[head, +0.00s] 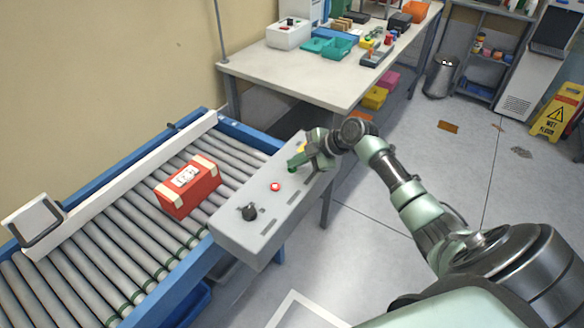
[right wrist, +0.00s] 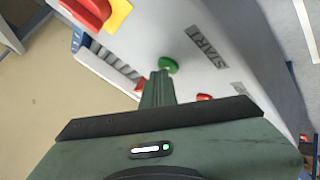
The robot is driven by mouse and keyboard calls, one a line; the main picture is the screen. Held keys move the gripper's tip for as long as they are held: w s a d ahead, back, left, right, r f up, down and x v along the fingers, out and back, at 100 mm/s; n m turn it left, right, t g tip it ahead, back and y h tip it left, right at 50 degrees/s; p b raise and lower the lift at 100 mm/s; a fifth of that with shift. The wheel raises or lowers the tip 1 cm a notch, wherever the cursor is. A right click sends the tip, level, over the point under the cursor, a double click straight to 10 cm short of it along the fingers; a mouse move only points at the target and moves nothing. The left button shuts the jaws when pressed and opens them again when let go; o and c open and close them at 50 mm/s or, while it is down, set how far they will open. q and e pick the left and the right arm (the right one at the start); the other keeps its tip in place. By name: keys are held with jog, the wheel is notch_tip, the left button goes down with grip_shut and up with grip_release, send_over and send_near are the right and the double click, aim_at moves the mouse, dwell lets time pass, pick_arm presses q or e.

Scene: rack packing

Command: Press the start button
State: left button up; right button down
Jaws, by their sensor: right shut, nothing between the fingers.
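The grey control box (head: 240,230) stands beside the roller conveyor. In the right wrist view the green start button (right wrist: 168,64) sits on its face, beside a label reading START (right wrist: 207,63). My right gripper (head: 292,168) is over the far part of the box, fingers pointing down to its top. In the right wrist view its shut, empty fingers (right wrist: 158,78) end right at the green button; I cannot tell whether they touch it. In the head view the gripper hides most of the button. My left gripper is not in view.
A red button (head: 275,186) and a black knob (head: 248,212) are on the box. A red-and-yellow emergency stop (right wrist: 100,12) lies beyond the green button. A red case (head: 188,190) rests on the conveyor rollers (head: 120,235). A white table (head: 300,78) with bins stands behind.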

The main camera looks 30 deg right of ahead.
aim_at(296, 169)
jog(key=shift+r, duration=0.65)
jog(key=shift+p, duration=0.3)
jog(key=shift+r+p, duration=1.55)
jog(key=shift+r, duration=0.95)
